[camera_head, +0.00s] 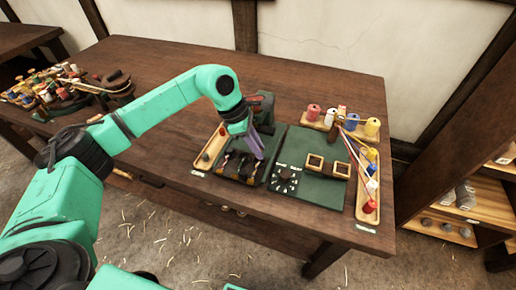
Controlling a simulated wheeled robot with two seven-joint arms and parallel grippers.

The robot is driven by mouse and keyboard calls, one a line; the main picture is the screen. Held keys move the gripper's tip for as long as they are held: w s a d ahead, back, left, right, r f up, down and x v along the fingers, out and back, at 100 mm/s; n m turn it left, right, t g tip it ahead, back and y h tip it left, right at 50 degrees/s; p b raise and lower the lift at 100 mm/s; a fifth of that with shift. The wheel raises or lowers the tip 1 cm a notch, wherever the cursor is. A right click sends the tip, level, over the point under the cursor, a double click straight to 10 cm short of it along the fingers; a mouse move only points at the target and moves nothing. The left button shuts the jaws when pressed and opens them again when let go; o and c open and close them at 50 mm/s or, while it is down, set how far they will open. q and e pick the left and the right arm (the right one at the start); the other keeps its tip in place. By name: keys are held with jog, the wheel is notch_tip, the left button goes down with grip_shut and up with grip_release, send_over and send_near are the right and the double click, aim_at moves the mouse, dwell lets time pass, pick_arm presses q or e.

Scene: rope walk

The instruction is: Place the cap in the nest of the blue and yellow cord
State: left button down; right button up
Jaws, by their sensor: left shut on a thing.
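My left gripper (257,152) reaches in from the left with its purple fingers pointing down. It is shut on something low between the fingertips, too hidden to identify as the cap. It is over the right side of a dark holder with yellowish parts (238,167) on a green mat. A narrow wooden tray (218,137) left of the holder has a small dark piece (206,156) in it. Blue, yellow and red cords (352,146) run at the right. My right gripper is not in view.
A dark green device (262,106) stands behind my gripper. Coloured spools (313,112) stand at the back right, and a long tray (365,206) lies along the right. The table's back middle (310,80) is clear.

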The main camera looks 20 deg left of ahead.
pick_arm(q)
jog(key=shift+f, duration=0.75)
jog(key=shift+f+b, duration=0.55)
jog(key=shift+b, duration=0.1)
jog(key=c, duration=0.8)
grip_release()
jog(key=shift+o, duration=0.2)
